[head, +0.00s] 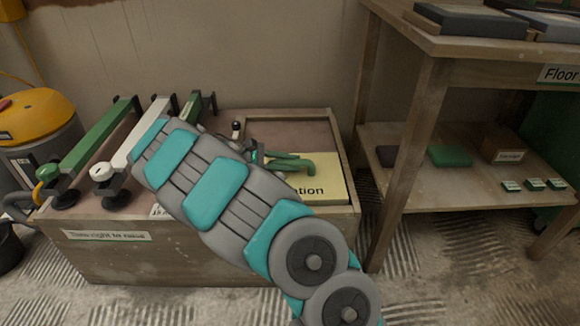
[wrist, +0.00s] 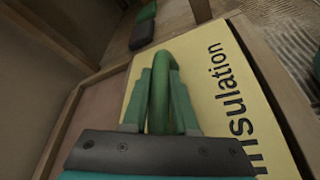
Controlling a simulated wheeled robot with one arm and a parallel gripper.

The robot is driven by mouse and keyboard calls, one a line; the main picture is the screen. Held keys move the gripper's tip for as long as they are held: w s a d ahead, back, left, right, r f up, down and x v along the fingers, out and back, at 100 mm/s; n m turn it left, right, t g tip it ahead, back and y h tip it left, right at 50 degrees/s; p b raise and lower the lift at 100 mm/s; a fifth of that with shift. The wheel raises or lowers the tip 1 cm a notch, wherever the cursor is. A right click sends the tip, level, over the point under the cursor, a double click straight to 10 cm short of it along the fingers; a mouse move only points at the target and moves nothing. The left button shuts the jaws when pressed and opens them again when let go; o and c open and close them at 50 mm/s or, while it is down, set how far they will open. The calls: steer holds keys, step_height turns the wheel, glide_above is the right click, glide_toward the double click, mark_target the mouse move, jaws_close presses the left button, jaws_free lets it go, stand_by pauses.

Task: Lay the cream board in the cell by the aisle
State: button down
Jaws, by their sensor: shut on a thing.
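The cream board (head: 328,172), printed "Insulation", is flat in the right cell of the wooden crate (head: 230,248). It also shows in the wrist view (wrist: 205,50), close to the crate's rim. A green loop handle (wrist: 160,60) stands up from the board. My gripper (wrist: 163,82) is shut on this handle; in the head view my gripper (head: 285,162) is over the board. Bare cell floor (head: 285,132) shows behind the board. I cannot tell whether the board rests on the floor or hangs just above it. My arm hides part of the board and crate.
Green (head: 90,150) and white (head: 135,140) bar clamps lie across the crate's left part. A wooden shelf unit (head: 405,150) stands close at the right, with a green block (head: 450,156) on its lower shelf. A yellow-topped vacuum (head: 38,120) stands at the left.

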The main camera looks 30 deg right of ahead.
steer(key=shift+f, duration=0.35)
steer(key=c, duration=0.7)
jaws_free()
